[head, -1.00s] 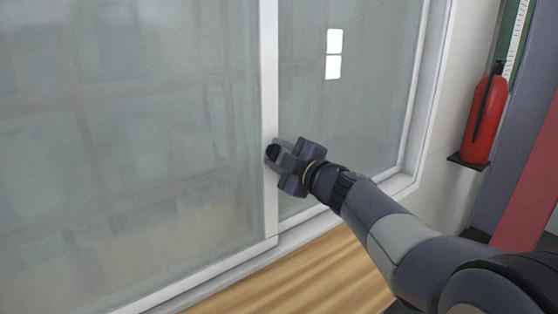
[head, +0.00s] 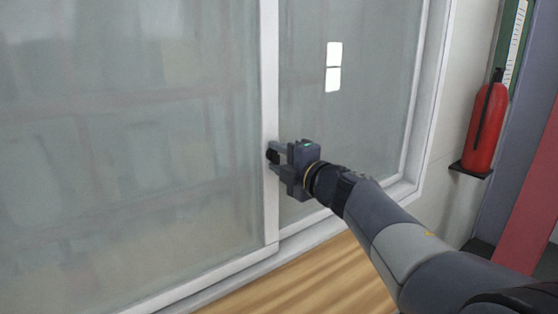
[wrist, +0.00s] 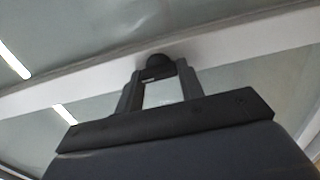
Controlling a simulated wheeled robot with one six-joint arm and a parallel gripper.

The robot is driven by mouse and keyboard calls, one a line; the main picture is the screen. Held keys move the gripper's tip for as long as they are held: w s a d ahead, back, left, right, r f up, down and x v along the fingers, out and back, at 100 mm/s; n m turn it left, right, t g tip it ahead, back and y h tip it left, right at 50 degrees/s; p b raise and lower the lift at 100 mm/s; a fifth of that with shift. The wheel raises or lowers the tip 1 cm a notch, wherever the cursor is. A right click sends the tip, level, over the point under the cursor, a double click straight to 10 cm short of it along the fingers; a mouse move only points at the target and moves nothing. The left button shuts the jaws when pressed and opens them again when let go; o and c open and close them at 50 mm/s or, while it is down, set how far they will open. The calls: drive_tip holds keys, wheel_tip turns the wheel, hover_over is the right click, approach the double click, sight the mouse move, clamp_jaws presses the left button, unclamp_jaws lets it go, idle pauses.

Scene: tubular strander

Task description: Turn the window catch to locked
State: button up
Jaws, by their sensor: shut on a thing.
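The window catch (head: 272,156) is a small dark knob on the white vertical frame bar where the two window panes meet. In the wrist view the catch (wrist: 157,62) shows as a round black piece against the white bar, between my fingertips. My gripper (head: 275,159) is at the bar, its two fingers shut on the catch. In the wrist view my gripper (wrist: 158,72) has a finger on each side of the catch. The fingers cover part of the catch, so I cannot tell which way it points.
The sliding window has a large left pane (head: 130,130) and a right pane (head: 370,110) in a white frame. A wooden sill (head: 310,275) runs below.

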idle(0.3)
drive_tip(key=o, duration=1)
drive_tip(key=shift+s, duration=0.1)
drive_tip(key=b+v, duration=0.1)
drive_tip(key=v, duration=0.9)
drive_tip(key=shift+s+d, duration=0.25)
drive_tip(key=shift+w, duration=0.1)
drive_tip(key=p+x, duration=0.1)
drive_tip(key=x, duration=0.9)
drive_tip(key=shift+w+a, duration=0.3)
